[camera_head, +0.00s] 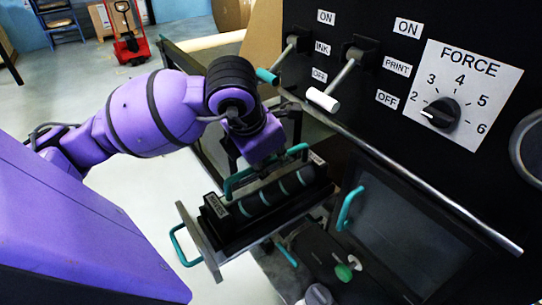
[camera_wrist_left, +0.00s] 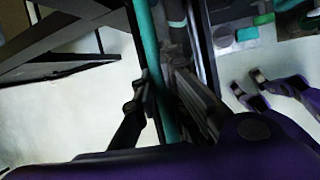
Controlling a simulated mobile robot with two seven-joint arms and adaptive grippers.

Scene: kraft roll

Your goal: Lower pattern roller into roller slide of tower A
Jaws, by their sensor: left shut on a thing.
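The pattern roller (camera_head: 268,192) is a dark cylinder with teal rings and a teal handle (camera_head: 238,181). It lies lengthwise within the outline of the pulled-out roller slide (camera_head: 200,242), which has a pale front plate and a teal pull. I cannot tell whether the roller rests in the slide or hangs just above it. My left gripper (camera_head: 240,160) is above the roller, shut on its teal handle. In the left wrist view the handle bar (camera_wrist_left: 160,75) runs between the fingers (camera_wrist_left: 163,100). My right gripper is not in view.
The black machine panel has an ink lever (camera_head: 285,60), a print lever (camera_head: 335,85) and a force knob (camera_head: 440,112) close to my left arm. Below is a dark door with a teal handle (camera_head: 348,208). A red pallet truck (camera_head: 130,48) stands far back.

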